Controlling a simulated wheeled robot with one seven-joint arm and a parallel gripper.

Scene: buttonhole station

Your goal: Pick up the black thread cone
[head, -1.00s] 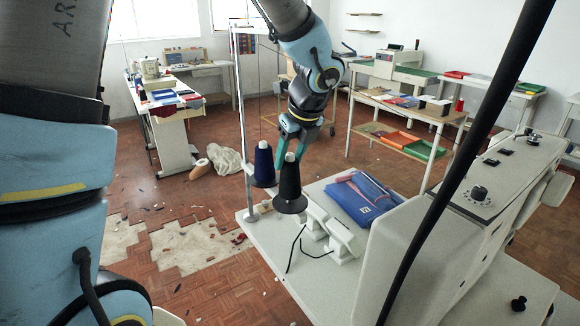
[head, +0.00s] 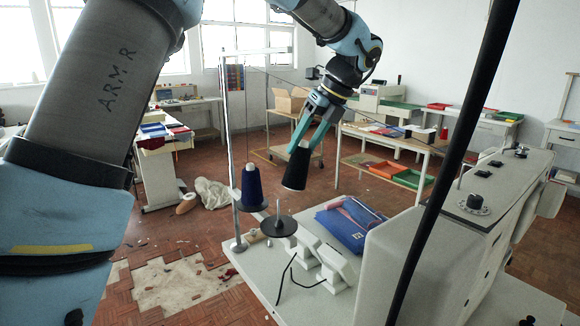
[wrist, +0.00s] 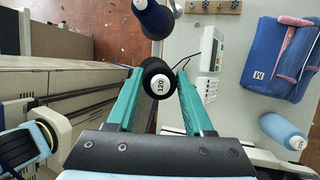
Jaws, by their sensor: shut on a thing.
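The black thread cone (head: 297,168) is between the fingers of my gripper (head: 305,140), which is shut on its upper part. The cone hangs tilted in the air, above and to the right of a bare black spool disc with an upright pin (head: 280,226). In the wrist view the cone's top (wrist: 159,84), marked "120", sits between the two green fingertips of my gripper (wrist: 158,88). A dark blue thread cone (head: 252,187) stands just left of the bare disc on the thread stand.
A white thread stand pole (head: 229,150) rises at the left table edge. The white machine (head: 450,220) fills the right side. Blue folded cloth (head: 350,222) lies on the table. A light blue cone (wrist: 283,131) shows in the wrist view. Broken floor tiles (head: 180,284) lie left.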

